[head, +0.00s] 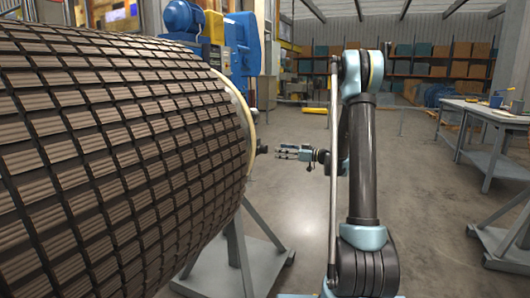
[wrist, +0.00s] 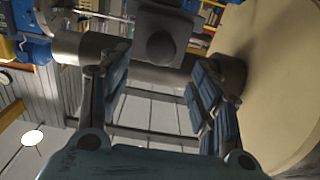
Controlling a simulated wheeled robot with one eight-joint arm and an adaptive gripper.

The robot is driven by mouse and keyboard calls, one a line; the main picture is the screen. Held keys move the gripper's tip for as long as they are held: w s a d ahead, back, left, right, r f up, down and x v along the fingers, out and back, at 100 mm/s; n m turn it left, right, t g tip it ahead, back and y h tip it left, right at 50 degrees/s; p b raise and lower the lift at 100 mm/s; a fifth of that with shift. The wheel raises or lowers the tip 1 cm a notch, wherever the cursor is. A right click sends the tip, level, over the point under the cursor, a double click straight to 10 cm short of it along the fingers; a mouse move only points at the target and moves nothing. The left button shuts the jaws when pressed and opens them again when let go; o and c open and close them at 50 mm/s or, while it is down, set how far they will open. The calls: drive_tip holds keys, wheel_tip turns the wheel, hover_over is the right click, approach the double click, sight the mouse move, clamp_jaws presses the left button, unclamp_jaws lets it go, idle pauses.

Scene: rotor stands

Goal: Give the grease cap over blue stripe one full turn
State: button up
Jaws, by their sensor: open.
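A dark square block with a round knob-like cap (wrist: 161,46) sits on the grey shaft (wrist: 75,47) at the top of the wrist view. I cannot make out a blue stripe, so I cannot tell whether this is the named grease cap. In the head view the shaft end (head: 262,149) sticks out of the big rotor (head: 120,150) and is small. My gripper (head: 279,152) points left at it, with a small gap. In the wrist view my gripper (wrist: 158,95) has its blue-padded fingers apart, with nothing between them; the cap appears beyond the fingertips.
The rotor's cream end disc (wrist: 282,90) stands close on the right of the wrist view. A grey stand (head: 238,255) is under the rotor. A workbench (head: 488,120) stands at the right, shelves (head: 440,65) at the back. The floor (head: 300,200) between is clear.

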sight(267, 149)
drive_tip(key=x, duration=0.9)
drive_tip(key=shift+w+a, duration=0.1)
drive_tip(key=shift+a, duration=0.2)
drive_tip(key=c, duration=1)
